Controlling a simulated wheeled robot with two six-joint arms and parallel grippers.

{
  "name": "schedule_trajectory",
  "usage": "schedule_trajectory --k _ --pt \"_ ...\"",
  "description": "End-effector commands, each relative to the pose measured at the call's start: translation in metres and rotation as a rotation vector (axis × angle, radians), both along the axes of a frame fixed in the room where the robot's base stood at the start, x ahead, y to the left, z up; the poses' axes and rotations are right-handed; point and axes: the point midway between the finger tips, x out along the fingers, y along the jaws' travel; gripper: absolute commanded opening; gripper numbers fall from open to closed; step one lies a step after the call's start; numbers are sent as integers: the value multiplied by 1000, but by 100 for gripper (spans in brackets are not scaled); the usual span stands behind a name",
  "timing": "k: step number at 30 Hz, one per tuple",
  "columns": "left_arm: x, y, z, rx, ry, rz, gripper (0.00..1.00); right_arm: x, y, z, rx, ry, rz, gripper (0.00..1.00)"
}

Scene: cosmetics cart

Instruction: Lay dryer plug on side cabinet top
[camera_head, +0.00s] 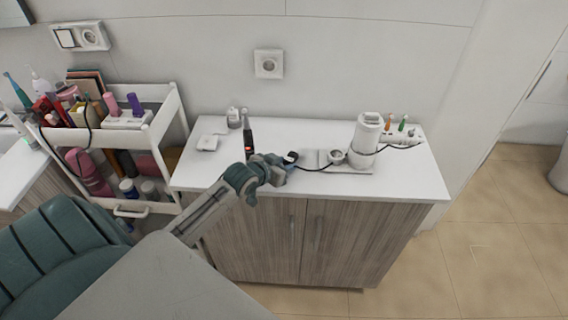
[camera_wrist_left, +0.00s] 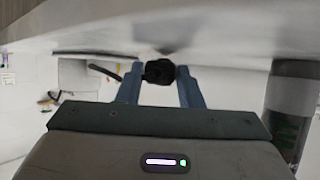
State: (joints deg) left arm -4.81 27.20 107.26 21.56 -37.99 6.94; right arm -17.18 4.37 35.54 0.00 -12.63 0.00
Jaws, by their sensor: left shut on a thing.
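A black plug (camera_head: 291,157) is between the fingers of my left gripper (camera_head: 289,163), at the front middle of the cabinet top in the head view. In the left wrist view the plug (camera_wrist_left: 159,72) sits between the two blue fingertips of the left gripper (camera_wrist_left: 160,78), which is shut on it. A black cord runs from the plug to the right, toward a white device (camera_head: 367,134) on a base. The white side cabinet top (camera_head: 300,130) lies under and behind the gripper. I cannot tell whether the plug touches the top. My right gripper is not in view.
A black electric toothbrush (camera_head: 248,138) stands just left of the gripper. A small white box (camera_head: 207,142) and a small bottle (camera_head: 233,118) are further left. A wall socket (camera_head: 268,64) is behind. A filled white cart (camera_head: 160,125) stands at the left.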

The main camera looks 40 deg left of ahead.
Motion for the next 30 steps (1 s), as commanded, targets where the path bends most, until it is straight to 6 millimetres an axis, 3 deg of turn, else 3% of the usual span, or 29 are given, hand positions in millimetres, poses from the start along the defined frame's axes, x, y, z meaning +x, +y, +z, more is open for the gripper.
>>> schedule_trajectory --k 2,3,6,17,30 --pt "0 0 -3 0 1 0 0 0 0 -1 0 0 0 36" --pt "0 0 -3 0 0 0 39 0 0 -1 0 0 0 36" --pt "0 0 -2 0 1 0 56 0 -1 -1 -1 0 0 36" --pt "-3 0 2 1 0 0 56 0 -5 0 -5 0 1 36" --pt "-73 6 37 7 3 -4 56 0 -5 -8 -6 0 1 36"
